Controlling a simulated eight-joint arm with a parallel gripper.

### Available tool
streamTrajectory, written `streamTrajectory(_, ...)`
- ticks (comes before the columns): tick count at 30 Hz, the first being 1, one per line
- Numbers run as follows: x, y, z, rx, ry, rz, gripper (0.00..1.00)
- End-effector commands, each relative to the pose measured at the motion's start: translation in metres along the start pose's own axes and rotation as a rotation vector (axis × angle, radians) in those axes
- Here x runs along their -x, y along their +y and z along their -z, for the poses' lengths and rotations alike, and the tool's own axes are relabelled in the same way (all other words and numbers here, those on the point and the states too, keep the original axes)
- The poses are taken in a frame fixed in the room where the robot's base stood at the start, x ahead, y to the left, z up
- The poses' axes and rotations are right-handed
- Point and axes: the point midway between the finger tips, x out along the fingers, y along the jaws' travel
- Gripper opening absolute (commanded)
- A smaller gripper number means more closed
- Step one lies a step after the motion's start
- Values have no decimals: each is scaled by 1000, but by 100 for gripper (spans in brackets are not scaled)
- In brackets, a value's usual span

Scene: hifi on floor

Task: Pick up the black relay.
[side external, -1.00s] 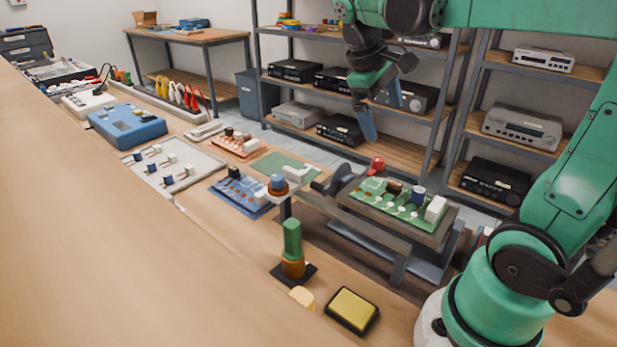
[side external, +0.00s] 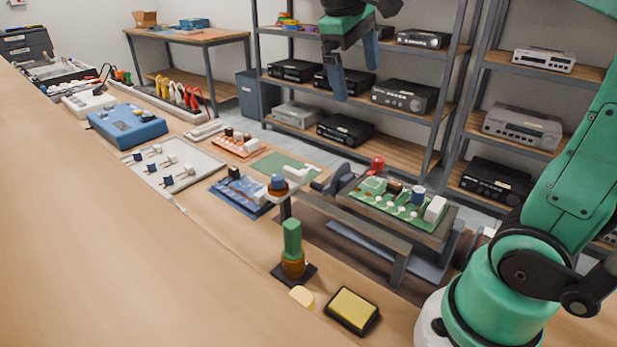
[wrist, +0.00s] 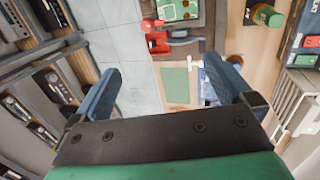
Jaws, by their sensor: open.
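Which part is the black relay is not certain. A small black block (side external: 234,172) stands on the blue circuit board (side external: 243,194), and another dark block (side external: 229,132) sits on the orange board (side external: 236,145). The green circuit board (side external: 398,203) in the holder carries a dark brown part (side external: 394,187). My gripper (side external: 355,82) is open and empty, high above the bench, in front of the shelves. In the wrist view my gripper (wrist: 164,72) shows both blue fingers wide apart. The right finger partly hides the blue board there.
The board holder (side external: 350,217) with a red knob (side external: 376,164) rises from the bench. A green-handled tool (side external: 292,240) stands upright near a yellow sponge (side external: 352,309). A pale tray (side external: 172,167) holds several small parts. The bench's left front is bare.

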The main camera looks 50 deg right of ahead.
Motion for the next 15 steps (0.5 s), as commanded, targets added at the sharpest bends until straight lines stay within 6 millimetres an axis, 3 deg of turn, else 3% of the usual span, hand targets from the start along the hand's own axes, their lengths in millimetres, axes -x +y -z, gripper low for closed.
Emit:
streamTrajectory(6, -56, -69, 6, -16, 363, 139, 100)
streamTrajectory(13, -97, -120, 0, -70, 631, 278, 100)
streamTrajectory(14, -100, -124, 0, -75, 650, 289, 97)
streamTrajectory(15, -102, -127, -1, -81, 667, 300, 86)
